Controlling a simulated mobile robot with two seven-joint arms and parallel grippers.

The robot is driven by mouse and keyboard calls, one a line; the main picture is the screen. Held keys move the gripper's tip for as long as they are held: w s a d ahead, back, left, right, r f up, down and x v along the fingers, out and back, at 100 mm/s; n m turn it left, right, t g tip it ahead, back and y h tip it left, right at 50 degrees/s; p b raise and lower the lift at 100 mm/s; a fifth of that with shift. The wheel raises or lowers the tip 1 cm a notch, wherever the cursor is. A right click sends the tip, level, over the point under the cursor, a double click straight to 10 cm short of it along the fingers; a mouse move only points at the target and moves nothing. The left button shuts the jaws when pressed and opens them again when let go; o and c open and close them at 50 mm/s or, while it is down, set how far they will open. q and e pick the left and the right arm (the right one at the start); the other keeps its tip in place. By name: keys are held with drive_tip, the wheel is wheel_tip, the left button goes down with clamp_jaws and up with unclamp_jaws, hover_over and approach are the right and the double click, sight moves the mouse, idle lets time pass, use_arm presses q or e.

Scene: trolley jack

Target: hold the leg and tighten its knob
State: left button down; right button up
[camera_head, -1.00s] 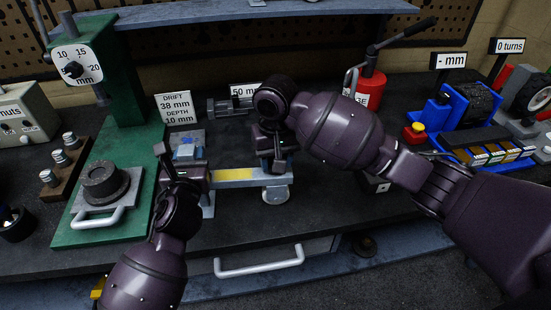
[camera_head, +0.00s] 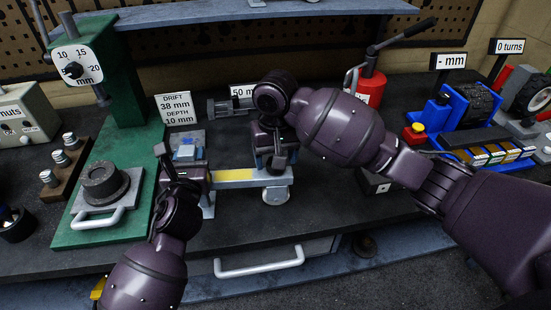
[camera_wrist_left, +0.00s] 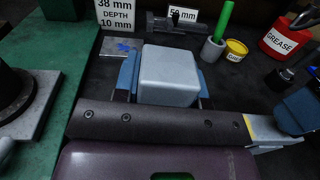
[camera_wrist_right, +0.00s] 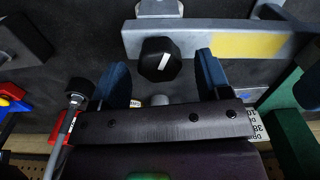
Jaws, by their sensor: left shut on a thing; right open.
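The leg is a grey block (camera_wrist_left: 168,75) seen between the two blue fingers of my left gripper (camera_wrist_left: 166,88), which is shut on it. In the head view my left gripper (camera_head: 184,160) is at the left end of a grey bar with a yellow stripe (camera_head: 234,175). The knob (camera_wrist_right: 158,58) is black, many-sided and has a white mark. It sits beside the bar in the right wrist view, between and slightly beyond the spread fingertips of my open right gripper (camera_wrist_right: 161,80). I cannot tell whether they touch it. In the head view the right gripper hides the knob.
A drawer handle (camera_head: 260,262) is below the bench edge.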

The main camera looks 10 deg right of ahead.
wheel_tip(320, 180, up, 11)
idle(0.4)
use_arm(q)
drive_tip(key=c, duration=0.6)
unclamp_jaws()
drive_tip(key=shift+s, duration=0.1)
